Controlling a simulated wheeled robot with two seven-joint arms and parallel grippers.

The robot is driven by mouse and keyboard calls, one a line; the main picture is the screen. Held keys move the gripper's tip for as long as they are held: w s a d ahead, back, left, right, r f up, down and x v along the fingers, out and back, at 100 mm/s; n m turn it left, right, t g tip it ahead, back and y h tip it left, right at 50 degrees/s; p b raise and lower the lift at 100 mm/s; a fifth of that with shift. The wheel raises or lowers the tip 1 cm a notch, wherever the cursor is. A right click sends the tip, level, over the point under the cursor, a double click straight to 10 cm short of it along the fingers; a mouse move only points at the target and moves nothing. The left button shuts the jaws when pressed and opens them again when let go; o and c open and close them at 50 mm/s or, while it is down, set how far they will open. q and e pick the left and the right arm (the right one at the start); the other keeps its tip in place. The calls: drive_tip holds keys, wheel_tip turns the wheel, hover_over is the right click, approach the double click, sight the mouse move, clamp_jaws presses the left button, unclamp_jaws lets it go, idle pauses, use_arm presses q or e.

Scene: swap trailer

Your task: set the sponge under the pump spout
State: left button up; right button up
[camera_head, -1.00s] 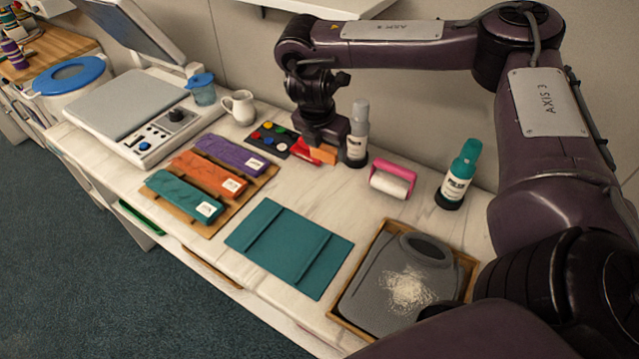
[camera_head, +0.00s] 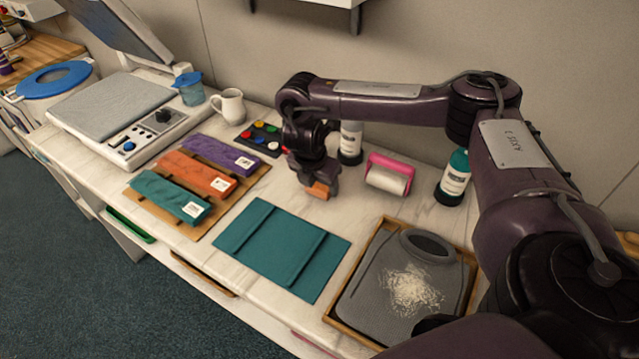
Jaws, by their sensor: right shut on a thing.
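The sponge appears to be the small orange block (camera_head: 319,190). My right gripper (camera_head: 316,183) is shut on it, near the middle of the counter behind the teal folded cloth. Whether the block touches the counter is hard to tell. A white bottle (camera_head: 350,142) stands behind and right of the gripper, its upper part hidden by my right arm. A teal-topped bottle (camera_head: 454,178) stands upright further right. I cannot make out a pump spout clearly on either bottle. My left gripper is not in view.
A pink-handled roller (camera_head: 390,174) lies between the bottles.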

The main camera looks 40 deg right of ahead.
drive_tip(key=shift+f, duration=0.1)
drive_tip(key=o, duration=0.9)
drive_tip(key=shift+o, duration=0.2)
